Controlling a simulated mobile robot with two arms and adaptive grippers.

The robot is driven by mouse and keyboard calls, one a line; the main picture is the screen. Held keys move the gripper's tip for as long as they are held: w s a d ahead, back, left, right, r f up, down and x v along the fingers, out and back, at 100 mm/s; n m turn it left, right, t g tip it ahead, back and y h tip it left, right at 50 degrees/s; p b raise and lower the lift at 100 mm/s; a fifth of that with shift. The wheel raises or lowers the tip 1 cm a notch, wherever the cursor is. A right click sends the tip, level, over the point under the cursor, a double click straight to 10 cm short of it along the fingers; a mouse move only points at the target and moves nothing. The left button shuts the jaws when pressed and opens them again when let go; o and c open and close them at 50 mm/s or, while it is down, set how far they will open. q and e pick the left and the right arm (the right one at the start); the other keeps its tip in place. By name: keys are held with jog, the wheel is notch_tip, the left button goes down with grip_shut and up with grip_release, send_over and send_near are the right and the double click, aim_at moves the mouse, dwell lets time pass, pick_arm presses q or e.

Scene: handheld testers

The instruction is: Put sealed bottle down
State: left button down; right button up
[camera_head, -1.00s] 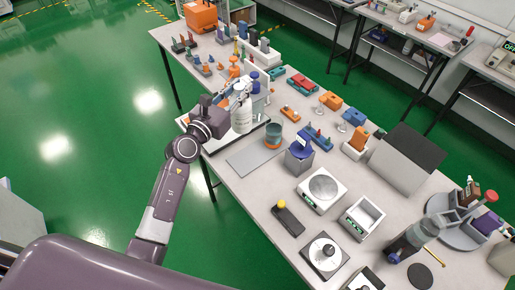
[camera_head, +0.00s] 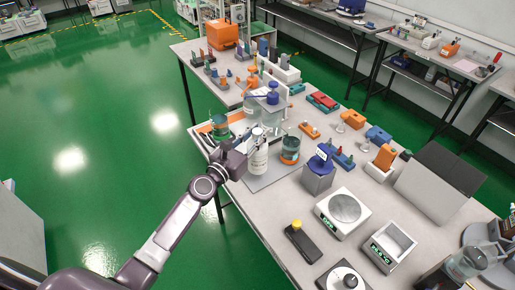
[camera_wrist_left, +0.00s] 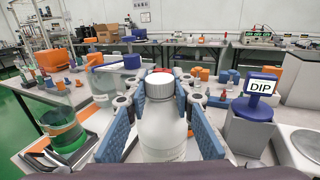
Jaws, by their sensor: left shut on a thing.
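My left gripper (camera_head: 250,152) is shut on a white bottle (camera_head: 259,157) and holds it upright. In the head view the bottle's lower end is at the grey mat (camera_head: 262,182) on the table. I cannot tell whether it touches the mat. The fingers partly hide the bottle's far side. My right gripper is not in view.
A beaker of green liquid (camera_head: 219,127) stands behind the gripper on a tray. A blue-lidded DIP container (camera_head: 318,176) and a scale (camera_head: 343,210) are further right. The mat's front part is bare.

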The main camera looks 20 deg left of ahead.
pick_arm(q)
notch_tip(320, 180, down, 4)
jog(key=b, duration=0.3)
jog(key=shift+b, duration=0.35)
jog(key=shift+f, duration=0.2)
jog(key=c, duration=1.7)
grip_release()
jog(key=shift+o, duration=0.2)
